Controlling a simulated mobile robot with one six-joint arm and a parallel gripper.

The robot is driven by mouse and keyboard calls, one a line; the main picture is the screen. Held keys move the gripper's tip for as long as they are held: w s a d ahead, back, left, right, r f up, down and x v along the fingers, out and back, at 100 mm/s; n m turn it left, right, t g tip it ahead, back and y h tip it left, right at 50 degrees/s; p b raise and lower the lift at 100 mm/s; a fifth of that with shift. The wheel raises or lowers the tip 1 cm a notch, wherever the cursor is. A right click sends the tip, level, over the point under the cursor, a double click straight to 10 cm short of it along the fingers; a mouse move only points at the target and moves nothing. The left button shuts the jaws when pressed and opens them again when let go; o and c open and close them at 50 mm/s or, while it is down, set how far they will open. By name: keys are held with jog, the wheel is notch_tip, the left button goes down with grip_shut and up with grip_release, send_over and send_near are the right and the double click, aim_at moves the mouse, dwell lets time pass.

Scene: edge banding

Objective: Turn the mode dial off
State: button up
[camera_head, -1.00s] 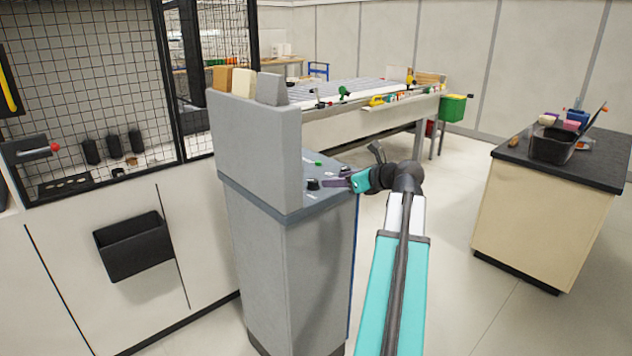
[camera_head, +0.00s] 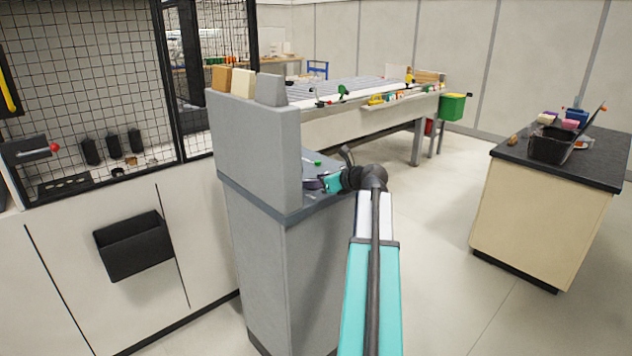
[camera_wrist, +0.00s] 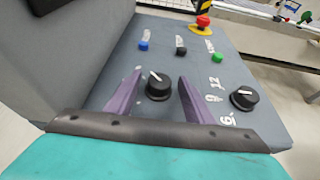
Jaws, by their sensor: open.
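Two black dials with white pointer marks sit on the grey sloped panel in the wrist view. One dial (camera_wrist: 158,87) lies between the two purple fingers of my gripper (camera_wrist: 158,92), with gaps visible on both sides. The other dial (camera_wrist: 244,98) is to the right, outside the fingers, beside white printed symbols. I cannot tell from the labels which one is the mode dial. My gripper is open and over the panel. In the head view my gripper (camera_head: 316,184) reaches the console top from the right, and the dials are hidden there.
Blue (camera_wrist: 143,46), black (camera_wrist: 181,51) and green (camera_wrist: 217,57) buttons sit beyond the dials. A red emergency stop (camera_wrist: 203,20) on a yellow base stands behind them. The console's tall grey back (camera_head: 256,143) rises left of my gripper. Floor is clear toward the black-topped cabinet (camera_head: 590,161).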

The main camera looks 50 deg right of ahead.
jog(key=c, duration=1)
jog(key=shift+c, duration=0.2)
